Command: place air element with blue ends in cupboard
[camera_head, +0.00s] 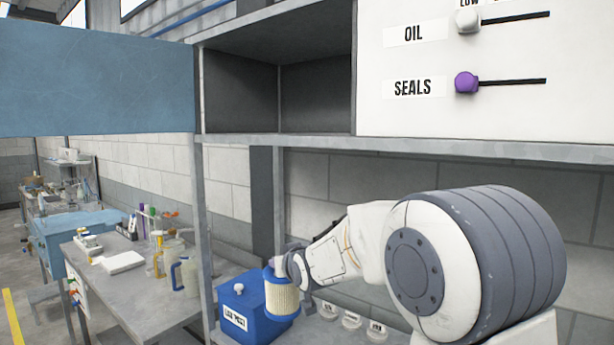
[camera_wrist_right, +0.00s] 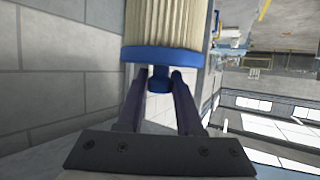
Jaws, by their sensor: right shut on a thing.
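The air element (camera_head: 283,297) has a pleated cream body and blue ends. My right gripper (camera_head: 293,262) is shut on it and holds it below the level of the cupboard, in front of a blue box. In the right wrist view the air element (camera_wrist_right: 165,25) lies beyond the fingertips, and the two fingers (camera_wrist_right: 160,80) close around the small blue knob on its end. The cupboard (camera_head: 320,143) has an empty dark compartment above and its blue door (camera_head: 95,80) stands open to the left. My left gripper is not in view.
A blue lettered box (camera_head: 235,318) and several small round white-lidded items (camera_head: 350,320) stand on the lower surface. A grey post (camera_head: 200,200) rises left of them. A white panel (camera_head: 480,110) with OIL and SEALS sliders adjoins the compartment. A cluttered workbench (camera_head: 140,285) is at left.

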